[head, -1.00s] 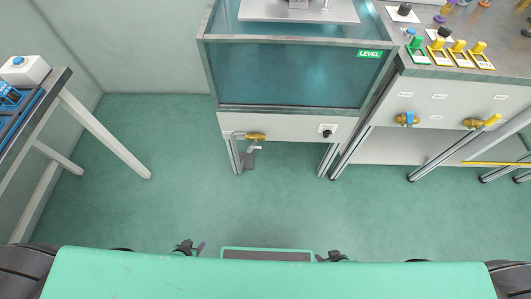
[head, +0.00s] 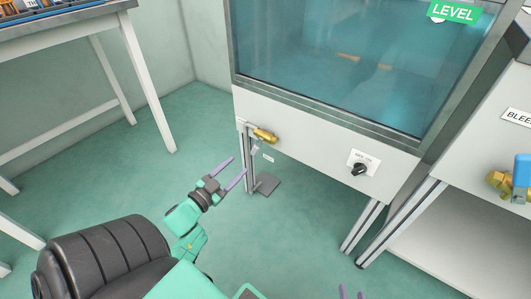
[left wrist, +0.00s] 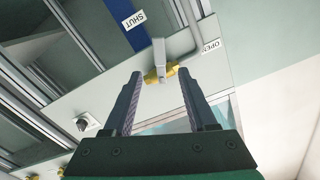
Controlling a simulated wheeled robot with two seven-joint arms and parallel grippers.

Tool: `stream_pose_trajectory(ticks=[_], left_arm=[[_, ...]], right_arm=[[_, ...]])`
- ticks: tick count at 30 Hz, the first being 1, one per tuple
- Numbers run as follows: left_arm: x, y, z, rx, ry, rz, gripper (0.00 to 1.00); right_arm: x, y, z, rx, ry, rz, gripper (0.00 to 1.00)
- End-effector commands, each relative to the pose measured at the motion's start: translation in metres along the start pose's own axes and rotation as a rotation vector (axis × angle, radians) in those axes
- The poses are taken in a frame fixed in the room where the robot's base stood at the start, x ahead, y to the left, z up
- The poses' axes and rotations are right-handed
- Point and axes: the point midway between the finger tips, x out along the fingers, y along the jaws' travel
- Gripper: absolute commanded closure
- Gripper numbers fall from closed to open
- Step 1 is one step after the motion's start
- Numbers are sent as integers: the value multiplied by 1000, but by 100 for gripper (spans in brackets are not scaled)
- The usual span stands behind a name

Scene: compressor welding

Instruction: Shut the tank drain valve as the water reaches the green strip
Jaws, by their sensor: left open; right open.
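The glass tank (head: 345,75) holds blue water behind its front pane. The green LEVEL strip (head: 453,12) is at its upper right; I cannot make out the water line against it. The brass drain valve (head: 264,135) is under the tank's left front, with its grey lever (left wrist: 159,50) hanging down. In the left wrist view, a SHUT label (left wrist: 134,20) and an OPEN label (left wrist: 210,46) flank the lever. My left gripper (head: 236,167) is open, below and left of the valve, apart from the lever. My right gripper (head: 351,292) is open at the bottom edge, mostly out of frame.
A black AIR ON knob (head: 360,169) is on the panel right of the valve. A neighbouring bench (head: 430,245) is at right, a table (head: 75,20) at upper left. Floor between is clear.

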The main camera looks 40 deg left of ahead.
Motion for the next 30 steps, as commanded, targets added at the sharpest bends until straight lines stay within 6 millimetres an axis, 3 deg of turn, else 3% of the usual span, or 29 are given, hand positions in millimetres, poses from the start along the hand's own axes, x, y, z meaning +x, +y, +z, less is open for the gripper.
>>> stream_pose_trajectory(ticks=[2,15,30], left_arm=[[23,2,3,3,6,0,43],[59,1,3,-1,-1,0,43],[94,2,3,-1,-1,1,43]], right_arm=[[5,5,12,3,12,2,43],[32,0,-110,-91,333,-31,43],[20,-21,-244,-198,704,-80,43]])
